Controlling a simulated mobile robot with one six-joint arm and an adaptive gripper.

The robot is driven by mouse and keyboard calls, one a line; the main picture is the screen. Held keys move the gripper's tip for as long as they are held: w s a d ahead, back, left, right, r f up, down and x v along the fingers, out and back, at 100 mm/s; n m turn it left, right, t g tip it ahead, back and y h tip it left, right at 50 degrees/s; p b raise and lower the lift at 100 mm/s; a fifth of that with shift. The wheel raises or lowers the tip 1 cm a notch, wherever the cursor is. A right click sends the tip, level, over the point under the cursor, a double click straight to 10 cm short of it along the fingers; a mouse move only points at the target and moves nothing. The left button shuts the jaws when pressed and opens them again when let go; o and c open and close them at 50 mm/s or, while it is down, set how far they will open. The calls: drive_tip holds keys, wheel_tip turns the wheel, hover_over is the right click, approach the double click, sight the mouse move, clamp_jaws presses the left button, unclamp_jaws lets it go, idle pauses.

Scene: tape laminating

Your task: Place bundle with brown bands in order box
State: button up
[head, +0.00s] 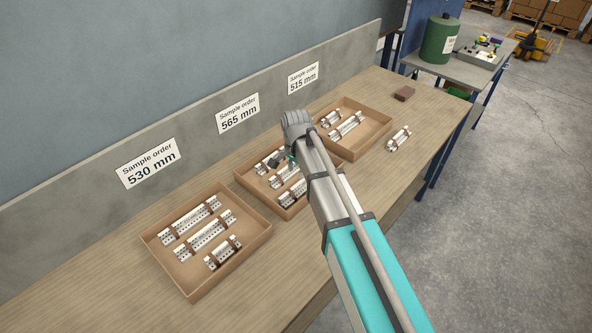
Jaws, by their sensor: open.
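A loose short white bundle (399,139) lies on the table to the right of the boxes; its bands look brownish but are small. Three open cardboard boxes stand in a row: the left box (190,291) under the 530 mm sign, the middle box (240,171) under the 565 mm sign, and the right box (376,142) by the 515 mm sign. Each holds white bundles. My gripper (281,160) is open over the middle box, close to its bundles; whether it touches one cannot be told. My arm hides part of that box.
A small brown block (404,93) lies towards the table's far end. A side table with a green canister (439,39) stands beyond. The wall with signs runs behind the boxes. Bare table (400,170) surrounds the loose bundle.

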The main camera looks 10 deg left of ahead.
drive_tip(key=shift+r+p, duration=2.35)
drive_tip(key=shift+r, duration=0.3)
drive_tip(key=s+d+n, duration=0.2)
drive_tip(key=s+d, duration=0.2)
drive_tip(key=d, duration=0.6)
drive_tip(key=s+d+n, duration=0.2)
drive_tip(key=s+d, duration=0.2)
drive_tip(key=d, duration=0.7)
drive_tip(key=s+d+n, duration=0.2)
drive_tip(key=s+d, duration=0.2)
drive_tip(key=d, duration=0.7)
drive_tip(key=shift+s+d, duration=0.15)
drive_tip(key=shift+s, duration=0.25)
